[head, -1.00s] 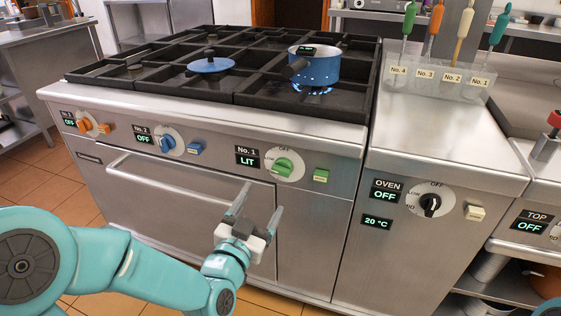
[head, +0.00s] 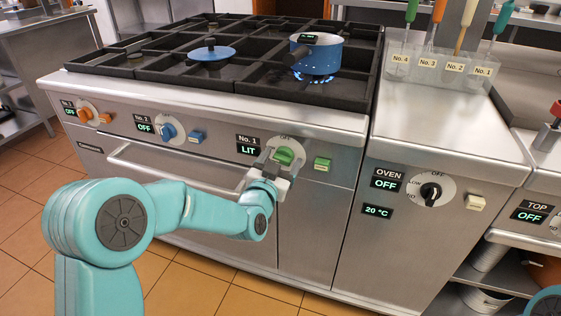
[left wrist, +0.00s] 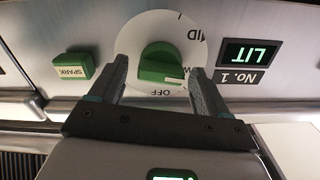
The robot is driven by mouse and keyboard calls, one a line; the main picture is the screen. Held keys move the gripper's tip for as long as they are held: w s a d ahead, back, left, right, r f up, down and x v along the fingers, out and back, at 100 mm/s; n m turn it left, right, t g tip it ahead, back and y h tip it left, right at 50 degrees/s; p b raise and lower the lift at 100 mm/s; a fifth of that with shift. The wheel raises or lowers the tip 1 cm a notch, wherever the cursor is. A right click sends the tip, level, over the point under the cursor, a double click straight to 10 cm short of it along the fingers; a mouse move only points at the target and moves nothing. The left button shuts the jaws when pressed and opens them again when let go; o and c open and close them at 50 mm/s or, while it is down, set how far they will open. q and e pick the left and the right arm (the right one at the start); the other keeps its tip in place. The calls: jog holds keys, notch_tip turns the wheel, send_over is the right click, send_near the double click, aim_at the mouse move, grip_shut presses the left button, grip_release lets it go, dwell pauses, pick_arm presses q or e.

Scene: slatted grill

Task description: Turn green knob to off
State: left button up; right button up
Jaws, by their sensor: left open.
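The green knob (head: 284,156) sits on a white dial on the stove's front panel, beside the No. 1 display (head: 248,147), which reads LIT. In the left wrist view the green knob (left wrist: 161,63) appears upside down, between my fingers, with OFF on the dial just below it. My left gripper (head: 275,160) is open, its fingers on either side of the knob; the wrist view shows a gap on both sides (left wrist: 160,72). A blue flame (head: 315,79) burns under the blue pot (head: 318,56). My right gripper is not in view.
A green spark button (head: 322,164) is just right of the knob. The oven handle (head: 170,172) runs below left. Blue (head: 168,132) and orange (head: 86,114) knobs are further left, and the black oven knob (head: 430,191) is right.

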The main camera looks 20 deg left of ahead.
pick_arm(q)
jog(key=c, duration=1.1)
jog(key=shift+o, duration=0.3)
jog(key=m+b, duration=0.2)
jog(key=m, duration=0.1)
jog(key=m+b, duration=0.1)
jog(key=m, duration=0.2)
jog(key=shift+d+m+b, duration=0.1)
jog(key=shift+m+b, duration=0.2)
jog(key=shift+b, duration=0.05)
jog(key=m, duration=0.4)
jog(key=shift+r+b, duration=0.1)
jog(key=shift+b, duration=0.25)
jog(key=m, duration=0.5)
jog(key=shift+m, duration=0.3)
